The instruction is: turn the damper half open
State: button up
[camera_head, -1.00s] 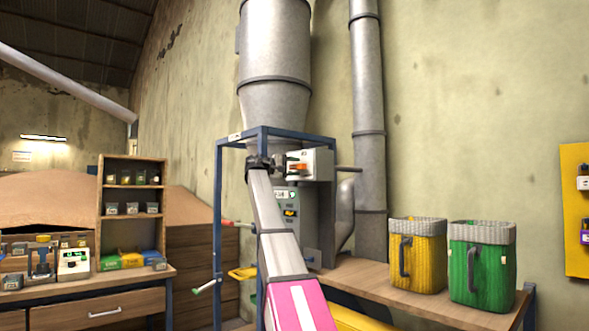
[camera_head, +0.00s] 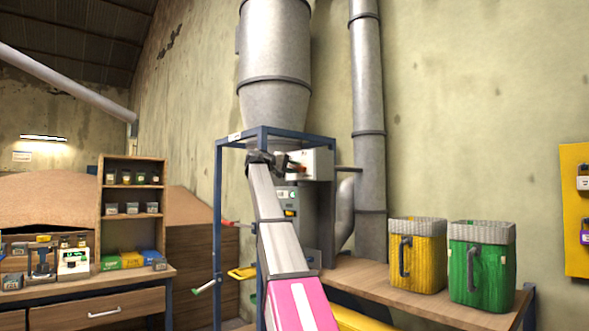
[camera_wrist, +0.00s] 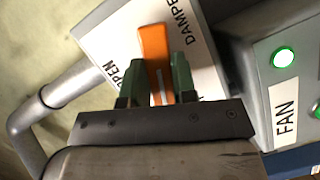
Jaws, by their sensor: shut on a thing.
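The damper handle (camera_wrist: 154,52) is an orange lever on a white plate (camera_wrist: 112,38) marked DAMPER, with part of the word OPEN showing. My gripper (camera_wrist: 158,82) has its green fingers on both sides of the lever and is shut on it. The lever's lower end is hidden between the fingers, and part of the plate's lettering is covered. In the head view the white damper box (camera_head: 318,164) is on the blue-framed machine, with my gripper (camera_head: 287,163) at its left part; the lever is mostly hidden there.
A panel marked FAN (camera_wrist: 285,112) with a lit green lamp (camera_wrist: 283,57) is right of the damper plate. A grey pipe (camera_wrist: 62,92) bends at the left. Yellow (camera_head: 418,262) and green (camera_head: 482,272) buckets stand on the wooden bench (camera_head: 372,280).

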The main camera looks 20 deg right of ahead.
jog(key=m+t+y, duration=0.1)
jog(key=m, duration=0.2)
jog(key=shift+m+y, duration=0.3)
dwell(0.4)
jog(key=o, duration=0.9)
jog(key=v, duration=1.1)
jog(key=shift+d, duration=0.1)
